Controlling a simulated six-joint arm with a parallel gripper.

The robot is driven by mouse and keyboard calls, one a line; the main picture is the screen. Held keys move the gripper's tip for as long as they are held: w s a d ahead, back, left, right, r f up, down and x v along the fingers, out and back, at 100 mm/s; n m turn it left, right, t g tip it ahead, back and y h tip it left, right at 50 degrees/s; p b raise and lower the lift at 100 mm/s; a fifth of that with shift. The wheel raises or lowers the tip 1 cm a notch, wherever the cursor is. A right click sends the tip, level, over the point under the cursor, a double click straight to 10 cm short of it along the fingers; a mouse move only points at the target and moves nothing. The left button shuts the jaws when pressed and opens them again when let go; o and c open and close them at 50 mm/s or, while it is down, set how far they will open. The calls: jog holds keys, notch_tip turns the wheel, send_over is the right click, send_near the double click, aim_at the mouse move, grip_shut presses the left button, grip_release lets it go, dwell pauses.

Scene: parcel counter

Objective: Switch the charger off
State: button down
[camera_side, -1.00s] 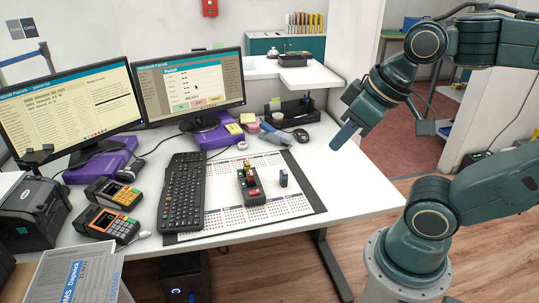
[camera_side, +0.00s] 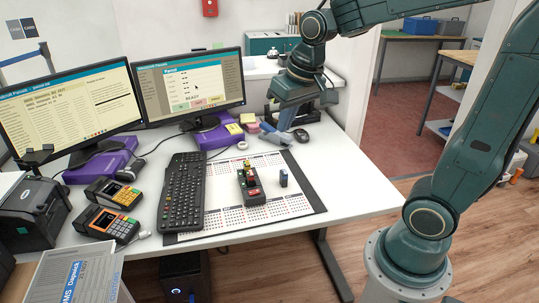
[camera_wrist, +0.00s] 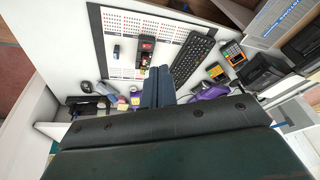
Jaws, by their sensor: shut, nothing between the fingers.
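The charger (camera_side: 251,188) is a small black block with a red part on its front end and yellow and green pieces towards its back. It stands on the calendar desk mat (camera_side: 295,208). In the wrist view the charger (camera_wrist: 146,47) is just beyond my fingertips. The position of its switch is too small to tell. My gripper (camera_side: 283,122) is above the back of the desk, behind the charger and apart from it. Its blue-grey fingers (camera_wrist: 157,80) are together and empty in the wrist view.
A small blue object (camera_side: 283,177) stands on the mat right of the charger. A black keyboard (camera_side: 183,192) lies to the left. A mouse (camera_side: 301,135) and stationery are near my gripper. Two monitors (camera_side: 192,88) stand behind.

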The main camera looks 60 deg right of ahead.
jog(key=w+d+f+m+g, duration=0.25)
jog(key=w+d+f, duration=0.25)
jog(key=w+f, duration=0.45)
jog(key=m+g, duration=0.1)
jog(key=m, duration=0.2)
send_over(259, 190)
notch_tip(259, 190, down, 15)
jog(key=shift+f, duration=0.1)
jog(key=shift+f, duration=3.3)
jog(key=shift+f, duration=0.7)
jog(key=shift+r, duration=0.7)
dwell(0.9)
